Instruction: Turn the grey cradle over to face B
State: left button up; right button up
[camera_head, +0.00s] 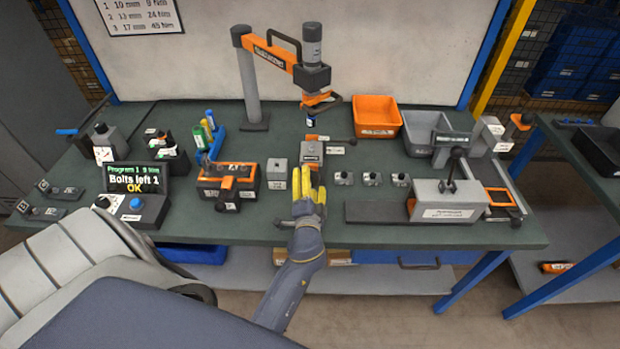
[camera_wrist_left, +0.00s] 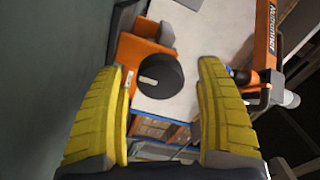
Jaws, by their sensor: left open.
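The grey cradle (camera_head: 312,154) appears to be the small grey block with a pale label at the middle of the bench, below the hanging orange tool. My right gripper is not in view.
An orange and black fixture marked A (camera_head: 230,186) stands left. A screen (camera_head: 138,178) reads "Bolts left 1 OK". The orange tool arm (camera_head: 268,52) hangs overhead. Several small grey pieces (camera_head: 371,179), a grey fixture (camera_head: 447,202) and an orange bin (camera_head: 376,114) are right.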

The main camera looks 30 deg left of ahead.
pick_arm(q)
jog(key=shift+v, duration=2.85)
